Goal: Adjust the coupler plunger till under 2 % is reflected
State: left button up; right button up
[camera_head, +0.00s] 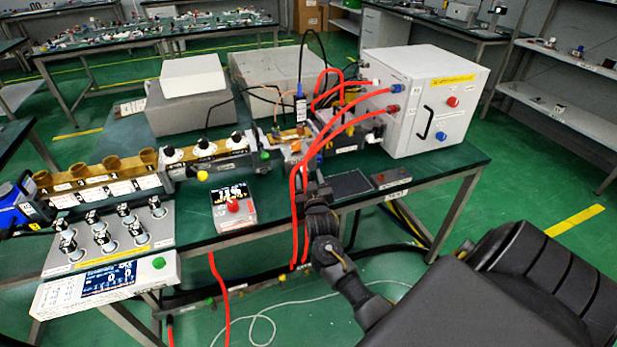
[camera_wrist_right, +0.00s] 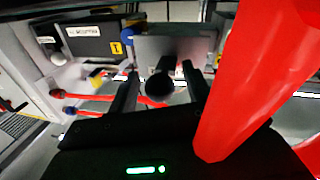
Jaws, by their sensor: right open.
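My right gripper (camera_wrist_right: 161,90) is open in the right wrist view, with one dark finger on each side of a round dark knob end (camera_wrist_right: 159,88). This may be the coupler plunger; I cannot tell whether the fingers touch it. In the head view, my right arm reaches up to the bench's front edge, and its fingertips are hard to make out among red hoses (camera_head: 296,190). A brass-coloured waveguide section (camera_head: 290,136) lies just beyond. My left gripper is not in view.
A white cabinet (camera_head: 425,100) stands at the bench's right end, with red hoses running from it. A console with several knobs (camera_head: 110,235) and a blue screen (camera_head: 108,278) is at front left. A red hose (camera_wrist_right: 260,80) crosses close beside the right gripper.

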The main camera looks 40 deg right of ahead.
jog(key=v, duration=0.9)
jog(key=shift+s+a+b, duration=0.15)
jog(key=shift+s+b, duration=0.05)
jog(key=shift+b, duration=0.2)
